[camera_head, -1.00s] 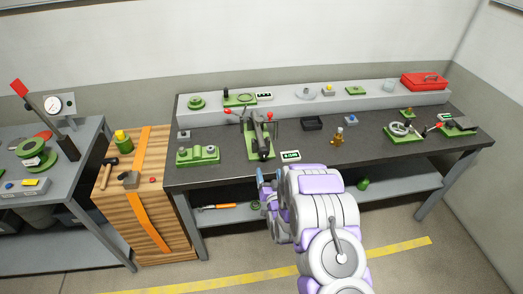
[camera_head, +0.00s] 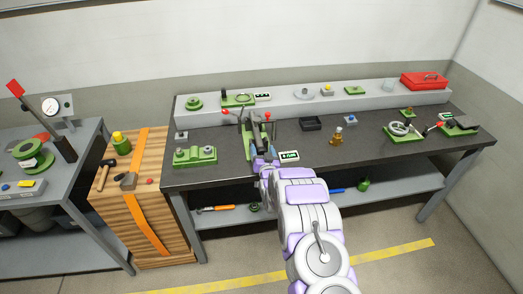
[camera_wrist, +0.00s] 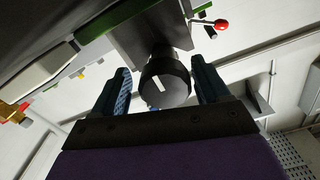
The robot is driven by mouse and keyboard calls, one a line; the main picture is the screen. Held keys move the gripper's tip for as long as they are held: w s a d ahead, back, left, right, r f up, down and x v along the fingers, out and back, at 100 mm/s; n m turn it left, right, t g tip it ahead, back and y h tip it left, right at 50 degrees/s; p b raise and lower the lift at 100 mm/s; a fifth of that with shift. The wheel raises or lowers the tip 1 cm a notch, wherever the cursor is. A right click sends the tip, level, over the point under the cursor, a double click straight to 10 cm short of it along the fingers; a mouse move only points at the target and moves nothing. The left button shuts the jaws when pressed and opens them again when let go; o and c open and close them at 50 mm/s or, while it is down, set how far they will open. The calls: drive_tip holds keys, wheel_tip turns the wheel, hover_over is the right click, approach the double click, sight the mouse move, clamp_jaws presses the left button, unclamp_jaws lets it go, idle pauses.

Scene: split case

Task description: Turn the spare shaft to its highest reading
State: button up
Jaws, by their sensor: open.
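A black round knob (camera_wrist: 166,82) with a white mark on its face shows in the wrist view, on the end of a grey fixture (camera_wrist: 150,30). My gripper (camera_wrist: 162,90) is open, with one blue finger on each side of the knob; I cannot tell whether they touch it. In the head view my gripper (camera_head: 260,160) is at the bench's front edge, at the near end of a green-based fixture (camera_head: 245,126) with red-tipped levers. My arm hides part of it. A small display (camera_head: 289,156) with green digits, too small to read, stands right of it. I cannot tell for certain which part is the spare shaft.
A green block fixture (camera_head: 195,155) stands to the left on the bench (camera_head: 380,155). A black tray (camera_head: 311,123), a brass bottle (camera_head: 337,136) and a dial fixture (camera_head: 402,132) stand to the right. A raised shelf (camera_head: 300,104) runs along the back.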

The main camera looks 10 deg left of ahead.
drive_tip(key=shift+w+a, duration=0.3)
drive_tip(key=shift+w, duration=0.15)
drive_tip(key=shift+w+a, duration=0.1)
drive_tip(key=shift+a, duration=0.25)
drive_tip(key=shift+d, duration=0.3)
drive_tip(key=c, duration=0.4)
drive_tip(key=shift+a, duration=0.1)
drive_tip(key=c, duration=0.6)
